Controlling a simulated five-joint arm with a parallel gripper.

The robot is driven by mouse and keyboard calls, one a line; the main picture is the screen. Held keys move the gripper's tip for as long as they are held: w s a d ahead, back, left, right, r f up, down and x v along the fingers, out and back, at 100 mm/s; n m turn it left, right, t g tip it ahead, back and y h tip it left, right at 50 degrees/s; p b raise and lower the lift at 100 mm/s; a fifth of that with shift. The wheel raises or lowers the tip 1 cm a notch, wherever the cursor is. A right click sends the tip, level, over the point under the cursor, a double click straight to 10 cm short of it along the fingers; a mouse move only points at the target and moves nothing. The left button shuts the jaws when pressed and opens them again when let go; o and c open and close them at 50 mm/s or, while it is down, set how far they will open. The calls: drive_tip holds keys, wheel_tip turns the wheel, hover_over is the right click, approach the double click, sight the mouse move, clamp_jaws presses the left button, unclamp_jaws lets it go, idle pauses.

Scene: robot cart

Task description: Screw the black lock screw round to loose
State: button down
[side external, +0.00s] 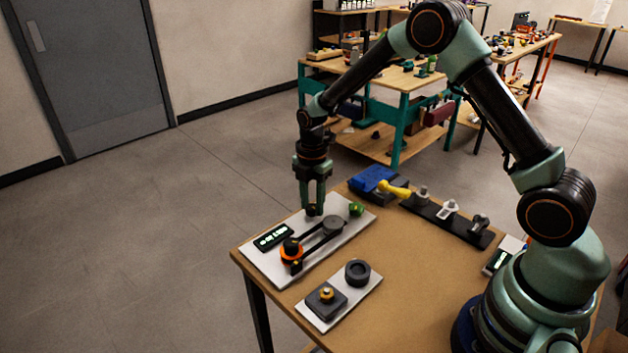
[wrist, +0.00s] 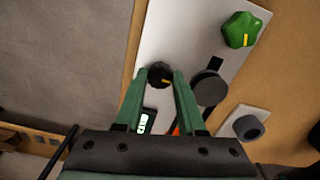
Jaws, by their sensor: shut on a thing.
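The black lock screw (wrist: 159,75) is a small dark ribbed knob on the white plate (wrist: 185,25), with a small yellowish mark on top. My gripper (wrist: 160,78) has its two green fingers on either side of it, shut on it. In the side external view my gripper (side external: 313,208) points straight down at the far edge of the white plate (side external: 345,234); the screw is mostly hidden between the fingertips there. A dark grey round cap (wrist: 209,88) on a black bar is just right of the fingers in the wrist view.
A green knob (side external: 356,208), a lit display (side external: 271,237) and an orange-ringed knob (side external: 291,249) share the plate. A smaller plate with a dark ring (side external: 357,271) lies nearer. A black rail with grey pieces (side external: 447,210) and a blue block (side external: 372,177) stand right. The table's front middle is clear.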

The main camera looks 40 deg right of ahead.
sight(312, 207)
drive_tip(key=shift+n, duration=0.5)
drive_tip(key=c, duration=0.5)
unclamp_jaws()
wheel_tip(312, 207, up, 12)
drive_tip(key=shift+r, duration=0.15)
idle(0.5)
